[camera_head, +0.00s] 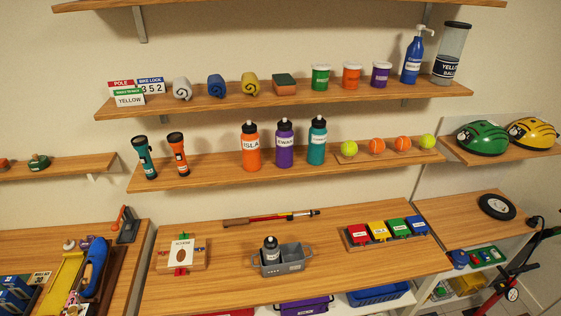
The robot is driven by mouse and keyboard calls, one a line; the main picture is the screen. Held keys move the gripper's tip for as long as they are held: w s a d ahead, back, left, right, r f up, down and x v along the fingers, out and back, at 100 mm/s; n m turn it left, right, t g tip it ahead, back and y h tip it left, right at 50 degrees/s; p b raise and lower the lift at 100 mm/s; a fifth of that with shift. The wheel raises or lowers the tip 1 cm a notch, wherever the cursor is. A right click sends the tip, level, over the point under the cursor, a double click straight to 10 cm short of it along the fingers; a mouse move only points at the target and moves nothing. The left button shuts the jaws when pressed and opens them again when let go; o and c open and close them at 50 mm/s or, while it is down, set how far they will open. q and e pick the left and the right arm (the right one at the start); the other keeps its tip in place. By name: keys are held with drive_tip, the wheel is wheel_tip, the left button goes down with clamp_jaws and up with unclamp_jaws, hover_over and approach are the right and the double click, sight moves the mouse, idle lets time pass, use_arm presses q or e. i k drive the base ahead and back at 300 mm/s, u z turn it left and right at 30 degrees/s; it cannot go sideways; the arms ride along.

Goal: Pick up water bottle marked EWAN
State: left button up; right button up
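A purple water bottle (284,146) with a black cap stands upright on the middle wooden shelf (215,170). Its white label appears to read EWAN. An orange bottle (250,147) marked ISLA stands close on its left. A teal bottle (317,142) with a label too small to read stands close on its right. Neither of my grippers is in view.
Two torches (177,153) stand at the shelf's left, and several balls (376,146) sit at its right. An upper shelf (215,103) with cups and rolls hangs above. Below, a workbench (205,229) holds a grey caddy (283,267) with a dark bottle.

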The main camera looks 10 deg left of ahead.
sight(285, 134)
drive_tip(key=k, duration=0.85)
drive_tip(key=u, duration=0.75)
drive_tip(key=i, duration=1.45)
drive_tip(key=z, duration=0.6)
